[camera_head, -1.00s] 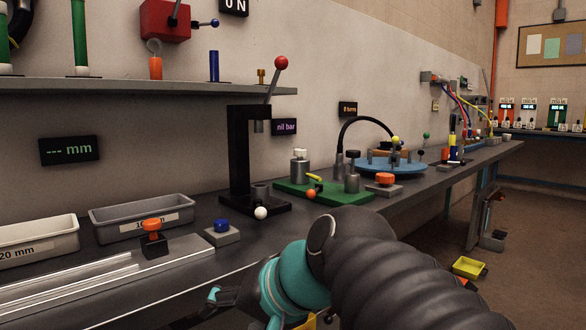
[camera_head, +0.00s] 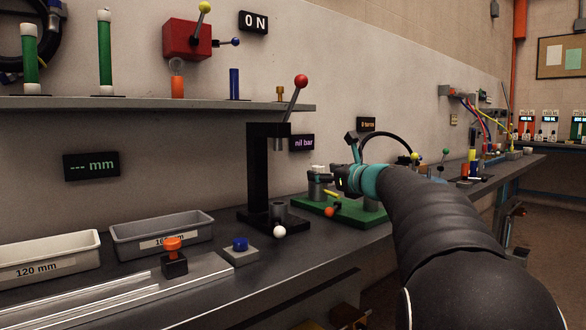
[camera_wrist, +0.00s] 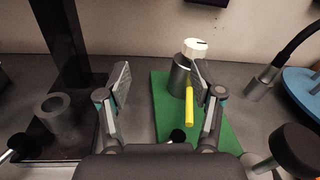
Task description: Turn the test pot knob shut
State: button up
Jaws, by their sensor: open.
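A steel pot (camera_wrist: 178,80) with a white knob (camera_wrist: 195,48) on top stands upright on a green board (camera_wrist: 163,100). The knob has a short dark mark on its face. In the head view the white knob (camera_head: 318,168) sits at the board's back left. My gripper (camera_wrist: 161,82) is open and empty; its right finger overlaps the pot and lower knob in the wrist view, and I cannot tell whether it touches. A yellow lever (camera_wrist: 189,106) sticks out from the pot towards me. In the head view my gripper (camera_head: 341,176) is just right of the knob.
A black press (camera_head: 257,180) with a red-balled lever stands left of the board. A black hose (camera_wrist: 290,48) rises from a steel fitting on the right, next to a blue disc (camera_wrist: 304,88). An orange ball (camera_head: 329,212) is at the board's front.

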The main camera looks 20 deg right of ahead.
aim_at(322, 169)
jog(key=d+m, duration=0.1)
jog(key=w+d+m, duration=0.1)
jog(key=d, duration=0.1)
jog(key=w+d+f+h, duration=0.1)
jog(key=shift+d+m+t, duration=0.3)
jog(key=shift+m, duration=0.1)
jog(key=w, duration=0.2)
jog(key=w+p, duration=0.1)
jog(key=w, duration=0.2)
jog(key=w+a, duration=0.1)
jog(key=w, duration=0.1)
jog(key=shift+w, duration=0.2)
jog(key=c, duration=1.1)
jog(key=shift+c, duration=0.2)
